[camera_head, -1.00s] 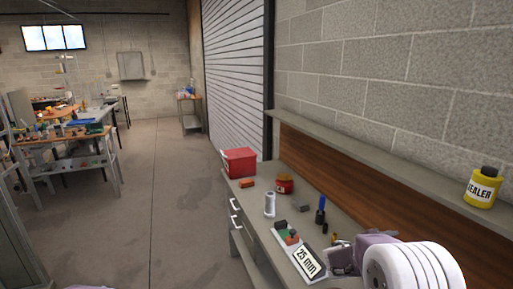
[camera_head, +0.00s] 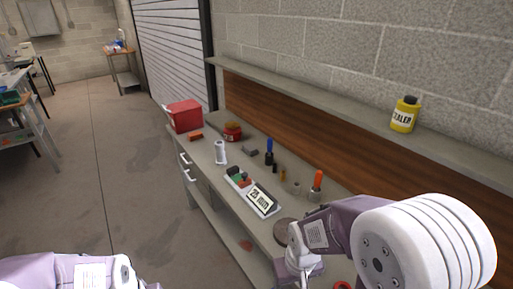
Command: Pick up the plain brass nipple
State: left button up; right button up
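A small yellow-brass upright piece (camera_head: 281,174) stands on the workbench in the middle of the head view. It may be the plain brass nipple, but it is too small to be sure. My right arm comes in from the right, and its gripper end (camera_head: 299,262) is over the near part of the bench, apart from the brass piece. Its fingers are not clear. My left arm shows at the bottom left edge, off the bench; its fingers are not clearly visible.
On the bench (camera_head: 215,183) are a red box (camera_head: 185,116), a white cylinder (camera_head: 220,152), a "25 mm" sign (camera_head: 262,198), a blue-handled tool (camera_head: 269,152), an orange-handled tool (camera_head: 317,182) and a dark round disc (camera_head: 286,231). A yellow sealer bottle (camera_head: 404,115) stands on the shelf.

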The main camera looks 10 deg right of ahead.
aim_at(283, 173)
jog(key=i+l+u, duration=0.1)
jog(key=i, duration=0.5)
jog(key=i+l+u, duration=0.1)
jog(key=i, duration=0.5)
jog(key=l, duration=0.1)
